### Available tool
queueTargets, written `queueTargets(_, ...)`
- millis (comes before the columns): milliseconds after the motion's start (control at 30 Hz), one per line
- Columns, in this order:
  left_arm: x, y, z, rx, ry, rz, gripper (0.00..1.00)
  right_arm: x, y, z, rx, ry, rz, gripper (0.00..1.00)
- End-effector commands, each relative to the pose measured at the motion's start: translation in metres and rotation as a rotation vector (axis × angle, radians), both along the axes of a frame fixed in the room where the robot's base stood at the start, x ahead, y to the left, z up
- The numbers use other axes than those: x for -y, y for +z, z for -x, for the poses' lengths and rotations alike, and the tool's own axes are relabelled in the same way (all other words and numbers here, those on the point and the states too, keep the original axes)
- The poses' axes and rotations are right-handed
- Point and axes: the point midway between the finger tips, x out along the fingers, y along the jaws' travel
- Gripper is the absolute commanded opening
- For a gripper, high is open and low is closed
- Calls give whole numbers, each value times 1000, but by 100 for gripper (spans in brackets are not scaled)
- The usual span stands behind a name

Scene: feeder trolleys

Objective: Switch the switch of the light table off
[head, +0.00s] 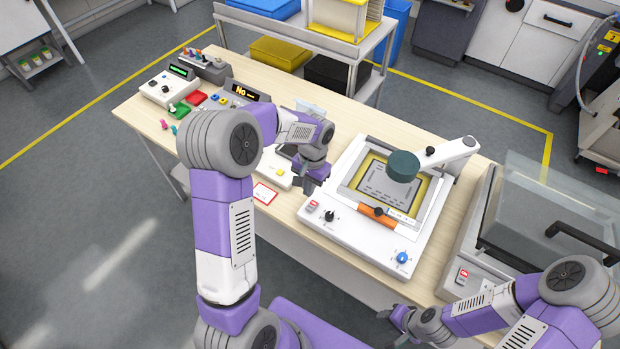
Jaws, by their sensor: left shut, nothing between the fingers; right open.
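The light table appears to be the white unit (345,240) in the middle of the bench, with a yellow-edged panel on top. A small red-and-white switch (313,205) sits at its front left corner, beside a black knob (329,216). The switch is too small to tell its position. My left gripper (306,187) is shut and empty, just behind the switch in the picture and apart from it. My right gripper (390,318) is open and empty, low in front of the bench edge.
A blue knob (402,257) is at the front right. A clear-lidded machine (550,215) stands right. A red-edged card (265,193) lies left.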

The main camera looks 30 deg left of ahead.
Motion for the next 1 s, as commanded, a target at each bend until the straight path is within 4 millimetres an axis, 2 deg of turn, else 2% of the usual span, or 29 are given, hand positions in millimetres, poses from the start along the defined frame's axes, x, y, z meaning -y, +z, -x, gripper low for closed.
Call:
queueTargets(33,0,-13,2,-4,0,1,0,0,-3,0,0,0,0,43)
queueTargets(200,-1,-45,7,-3,1,1,0,0,-7,0,0,0,0,43)
queueTargets(400,-1,-65,9,-1,0,0,0,0,-10,0,0,0,0,43)
queueTargets(867,0,-69,9,3,-1,0,0,0,-11,0,0,0,0,43)
queueTargets(1000,11,-76,5,40,-27,4,0,0,-23,0,0,0,0,43)
